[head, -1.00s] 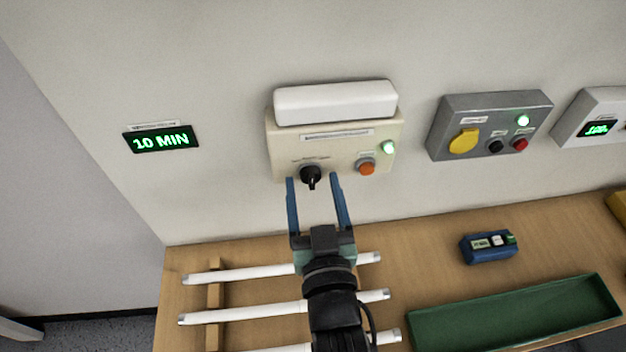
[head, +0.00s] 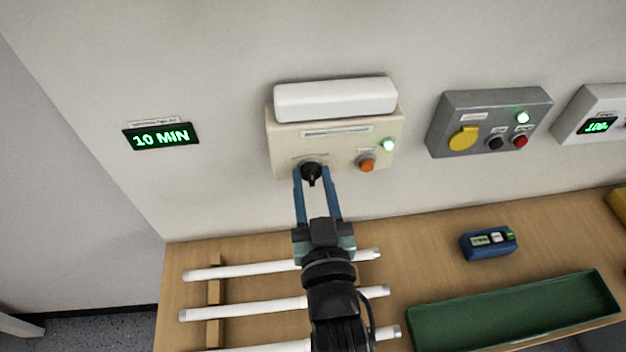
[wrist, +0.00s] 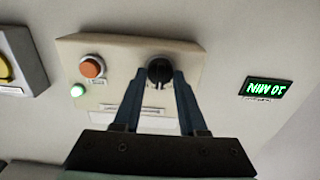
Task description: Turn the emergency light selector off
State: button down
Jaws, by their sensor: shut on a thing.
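The emergency light unit (head: 285,148) is a cream box on the wall with a white lamp cover (head: 335,100) on top. Its black selector knob (head: 311,172) is at the lower left of the box, and it also shows in the wrist view (wrist: 159,71). My gripper (head: 314,178) has its blue fingers closed on both sides of the knob. In the wrist view the fingertips (wrist: 160,78) flank the knob. An orange button (head: 367,164) and a lit green lamp (head: 388,145) are on the box's right side.
A grey box (head: 485,105) with a yellow knob is on the wall to the right. A black display (head: 160,137) reading 10 MIN is to the left. White tubes (head: 240,271), a blue meter (head: 488,244) and a green tray (head: 515,312) are on the wooden bench (head: 420,250).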

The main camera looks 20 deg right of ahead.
jog(key=n, duration=0.3)
jog(key=shift+a+n, duration=0.1)
jog(key=shift+n, duration=0.3)
jog(key=shift+n+p, duration=0.7)
jog(key=shift+n, duration=1.3)
jog(key=shift+c, duration=2.4)
grip_release()
